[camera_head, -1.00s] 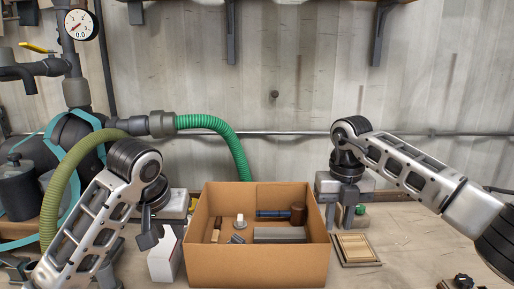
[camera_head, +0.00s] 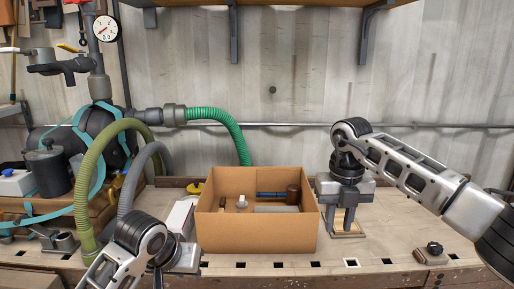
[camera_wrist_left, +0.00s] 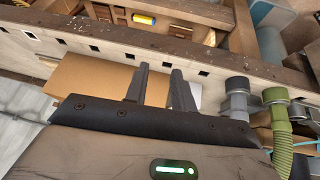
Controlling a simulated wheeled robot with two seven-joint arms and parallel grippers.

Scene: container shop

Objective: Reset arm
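My right gripper (camera_head: 340,222) points down just right of the open cardboard box (camera_head: 257,236), above a small wooden tray (camera_head: 350,234). Its two fingers look apart, with nothing seen between them.
The box holds a dark cylinder (camera_head: 293,194), a blue rod and a grey block. The white carton (camera_head: 180,216) stands left of it. Green and grey hoses (camera_head: 92,190) arch at the left. The bench front is mostly clear.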

